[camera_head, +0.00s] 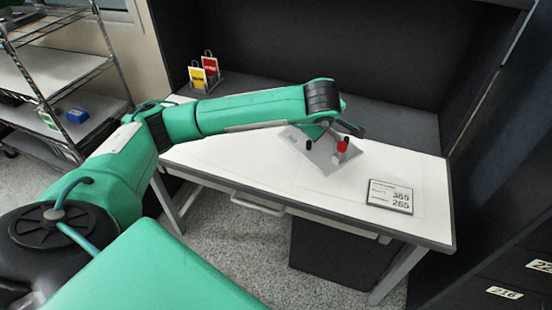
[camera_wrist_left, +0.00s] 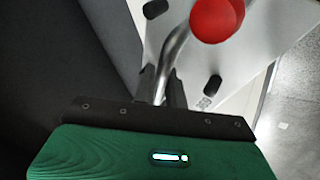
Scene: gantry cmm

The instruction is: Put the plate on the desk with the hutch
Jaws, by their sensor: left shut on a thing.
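The plate (camera_head: 316,157) is a light grey slab with a red knob and dark pegs. It appears over the white top of the desk with the hutch (camera_head: 235,160); I cannot tell whether it touches the top. My left gripper (camera_head: 332,133) is at the plate's far side, its fingers partly hidden by the wrist. In the left wrist view, the gripper (camera_wrist_left: 165,92) is shut on the curved metal handle of the plate (camera_wrist_left: 240,62). The red knob and dark pegs stand close to the fingers there. My right gripper is not in view.
A sign with numbers (camera_head: 390,196) lies on the desk's right part. A holder with yellow and red cards (camera_head: 205,74) stands at the back left. The dark hutch (camera_head: 300,40) rises behind. A wire shelf rack (camera_head: 60,70) stands left. The desk's front middle is clear.

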